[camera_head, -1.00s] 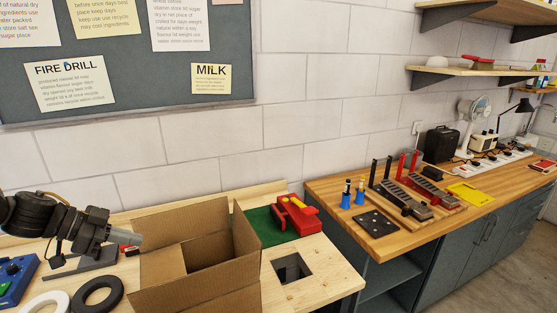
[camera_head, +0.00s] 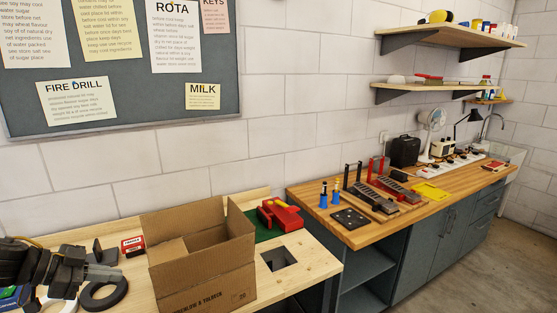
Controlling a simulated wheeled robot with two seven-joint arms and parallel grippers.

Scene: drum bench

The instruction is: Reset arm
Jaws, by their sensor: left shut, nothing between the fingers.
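My left gripper (camera_head: 104,273) reaches in from the left edge in the head view. It is shut and empty, above the left part of the light wooden bench (camera_head: 318,262), near a black ring (camera_head: 103,297). My right gripper is out of view.
An open cardboard box (camera_head: 205,284) stands on the bench right of my left gripper.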

